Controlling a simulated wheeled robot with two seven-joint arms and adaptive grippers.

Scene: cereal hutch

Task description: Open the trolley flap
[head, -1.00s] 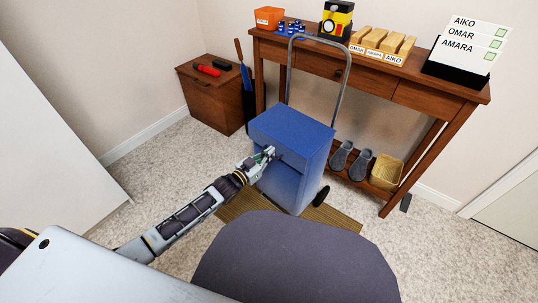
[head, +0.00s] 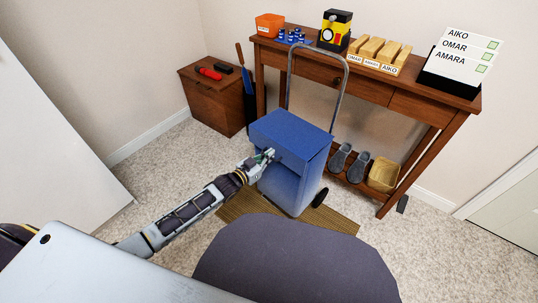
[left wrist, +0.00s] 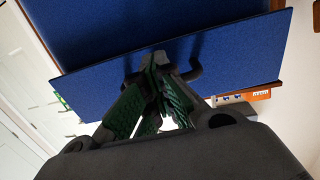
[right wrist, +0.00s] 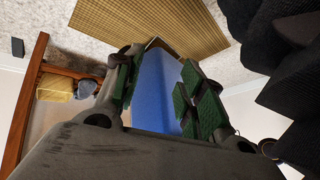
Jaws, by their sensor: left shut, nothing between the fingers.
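The blue trolley (head: 290,185) stands upright on the floor in the head view, with a grey tube handle behind it. Its blue flap (head: 295,133) hangs over the upper front, and its lower edge looks tilted slightly outward. My left gripper (head: 268,154) is at the flap's front. In the left wrist view, its shut fingers (left wrist: 157,78) are at a dark handle (left wrist: 190,72) on the flap, with nothing between them. Whether they touch it I cannot tell. My right gripper (right wrist: 155,85) is open and empty in the right wrist view, with the trolley beyond its fingers.
A brown table (head: 350,78) stands behind the trolley, carrying an orange box, wooden blocks and name cards. Grey shoes (head: 350,163) and a basket (head: 383,174) are on its low shelf. A brown cabinet (head: 213,103) is at left. A striped mat (head: 240,205) lies under the trolley.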

